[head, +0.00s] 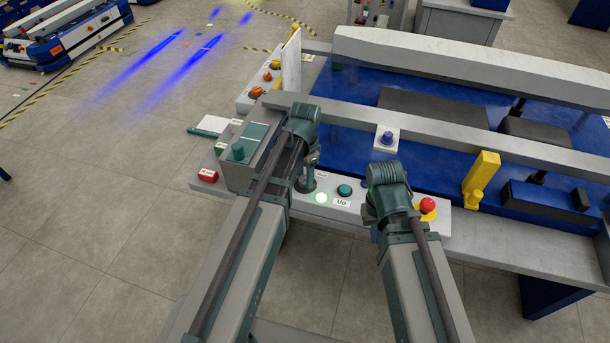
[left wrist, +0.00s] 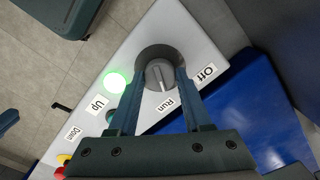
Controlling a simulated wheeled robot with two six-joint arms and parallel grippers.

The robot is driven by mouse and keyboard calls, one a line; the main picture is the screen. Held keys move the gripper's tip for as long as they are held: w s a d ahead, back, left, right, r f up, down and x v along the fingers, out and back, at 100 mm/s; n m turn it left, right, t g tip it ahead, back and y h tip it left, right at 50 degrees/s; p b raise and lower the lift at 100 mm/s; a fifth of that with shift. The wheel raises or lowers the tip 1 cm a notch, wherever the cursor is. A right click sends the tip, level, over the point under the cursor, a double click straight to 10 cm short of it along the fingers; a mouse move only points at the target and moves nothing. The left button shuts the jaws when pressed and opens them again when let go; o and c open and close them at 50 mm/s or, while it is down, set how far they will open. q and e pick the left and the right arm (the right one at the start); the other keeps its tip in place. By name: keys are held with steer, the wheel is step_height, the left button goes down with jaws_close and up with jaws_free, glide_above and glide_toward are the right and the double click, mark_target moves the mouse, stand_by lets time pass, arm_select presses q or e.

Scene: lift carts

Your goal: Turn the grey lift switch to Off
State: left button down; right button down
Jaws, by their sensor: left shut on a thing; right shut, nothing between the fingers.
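The grey lift switch (left wrist: 159,75) is a round knob with a raised ridge, set in a dark round collar on a pale panel (left wrist: 205,45). Its ridge runs roughly towards the Run label (left wrist: 166,104); the Off label (left wrist: 205,73) is to its right. My left gripper (left wrist: 159,82) is shut on the knob, one finger at each side. In the head view my left gripper (head: 309,178) points down at the panel and mostly covers the switch. My right gripper (head: 378,232) is shut and empty over the same panel, its fingers mostly hidden by its own wrist.
A lit green lamp (head: 321,198), an Up label (head: 342,202), a teal button (head: 345,190) and a red stop button (head: 428,205) share the panel. A grey-green box (head: 238,165) stands left. A pale rail (head: 450,140) and blue lift bed lie behind.

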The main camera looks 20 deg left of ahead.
arm_select(q)
steer(key=n, duration=0.5)
steer(key=shift+n, duration=0.4)
steer(key=n, duration=0.5)
steer(key=shift+n, duration=0.7)
steer(key=shift+c, duration=1.7)
jaws_free()
